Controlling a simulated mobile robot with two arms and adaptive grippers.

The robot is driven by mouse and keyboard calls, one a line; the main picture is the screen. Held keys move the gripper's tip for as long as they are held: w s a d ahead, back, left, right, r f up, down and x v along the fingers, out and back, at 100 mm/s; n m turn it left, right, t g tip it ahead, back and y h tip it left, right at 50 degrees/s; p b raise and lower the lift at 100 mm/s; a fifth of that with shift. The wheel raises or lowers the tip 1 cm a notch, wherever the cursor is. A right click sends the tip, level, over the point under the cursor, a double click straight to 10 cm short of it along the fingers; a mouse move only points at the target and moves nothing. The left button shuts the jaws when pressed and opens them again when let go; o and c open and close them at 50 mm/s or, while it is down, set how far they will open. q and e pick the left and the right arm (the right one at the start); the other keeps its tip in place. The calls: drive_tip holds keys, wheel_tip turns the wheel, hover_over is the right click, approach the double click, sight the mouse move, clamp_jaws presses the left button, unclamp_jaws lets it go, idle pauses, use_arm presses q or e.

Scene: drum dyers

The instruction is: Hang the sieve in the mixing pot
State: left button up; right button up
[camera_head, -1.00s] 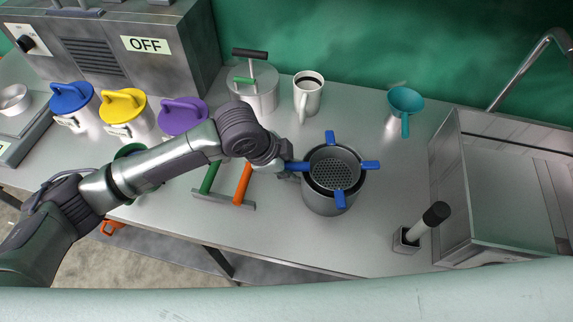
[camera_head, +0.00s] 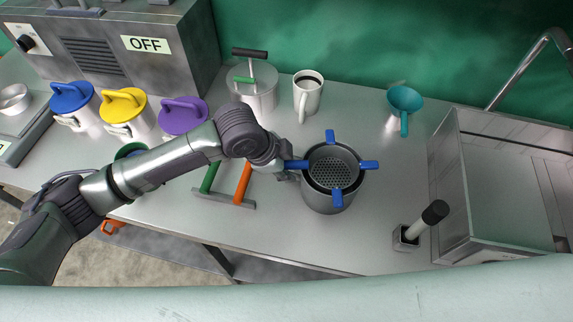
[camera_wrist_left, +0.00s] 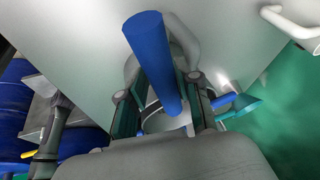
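The sieve (camera_head: 329,171) is a perforated grey bowl with several blue handles. In the head view it sits in the top of the grey mixing pot (camera_head: 322,202), with its handles reaching out over the rim. My left gripper (camera_head: 290,170) is at the sieve's left handle. In the left wrist view, the blue handle (camera_wrist_left: 152,58) runs between the two fingers of my left gripper (camera_wrist_left: 166,95). Whether the fingers press on it or stand slightly apart is not clear. How the far handles meet the rim is hard to see. My right gripper is not in view.
A lidded pot (camera_head: 255,92), a white mug (camera_head: 307,97) and a teal funnel (camera_head: 404,100) stand behind. A holder with a black-handled tool (camera_head: 420,225) and a sink (camera_head: 500,190) are at the right. A rack with green and orange bars (camera_head: 226,198) is left of the pot.

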use_arm(q)
drive_tip(key=shift+o, duration=0.8)
drive_tip(key=v, duration=1.2)
drive_tip(key=shift+d, duration=0.15)
